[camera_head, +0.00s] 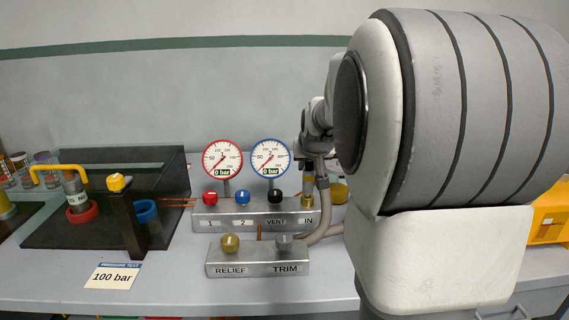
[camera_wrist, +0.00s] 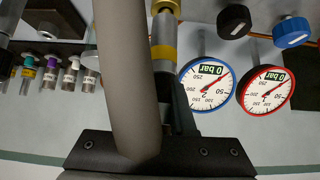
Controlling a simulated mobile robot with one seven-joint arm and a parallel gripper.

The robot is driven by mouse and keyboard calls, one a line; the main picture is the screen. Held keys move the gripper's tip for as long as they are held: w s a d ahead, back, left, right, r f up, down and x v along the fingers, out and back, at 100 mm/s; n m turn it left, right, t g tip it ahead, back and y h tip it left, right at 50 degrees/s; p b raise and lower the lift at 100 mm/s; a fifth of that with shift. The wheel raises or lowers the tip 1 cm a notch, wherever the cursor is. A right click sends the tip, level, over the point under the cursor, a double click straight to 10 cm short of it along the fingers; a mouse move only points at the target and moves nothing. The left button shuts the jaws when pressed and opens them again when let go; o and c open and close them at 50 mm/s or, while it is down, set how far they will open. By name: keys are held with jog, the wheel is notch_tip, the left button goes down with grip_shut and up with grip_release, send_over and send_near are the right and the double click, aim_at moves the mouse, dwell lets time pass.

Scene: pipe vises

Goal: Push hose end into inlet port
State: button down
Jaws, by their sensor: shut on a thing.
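The grey hose (camera_head: 323,182) rises from the bench and loops up to my gripper (camera_head: 314,155). It crosses the wrist view as a thick grey tube (camera_wrist: 125,80). My gripper is shut on the metal hose end, which has a yellow band (camera_wrist: 163,52) in the wrist view. The hose end points down, in line with the brass inlet port (camera_head: 307,201) marked IN. The brass port also shows at the top edge of the wrist view (camera_wrist: 165,6). The two meet or nearly meet; I cannot tell how deep the end sits. The hose hides part of my fingers.
The manifold block (camera_head: 240,221) carries red, blue and black knobs left of the port. Two gauges (camera_head: 222,159) (camera_head: 269,157) read 0 bar. The RELIEF and TRIM block (camera_head: 257,262) stands in front. A dark clear-sided box (camera_head: 150,185) stands left. My arm covers the right side.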

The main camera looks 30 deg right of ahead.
jog(key=shift+f+b, duration=0.4)
jog(key=shift+f, duration=0.15)
jog(key=c, duration=0.7)
grip_release()
jog(key=shift+r, duration=0.15)
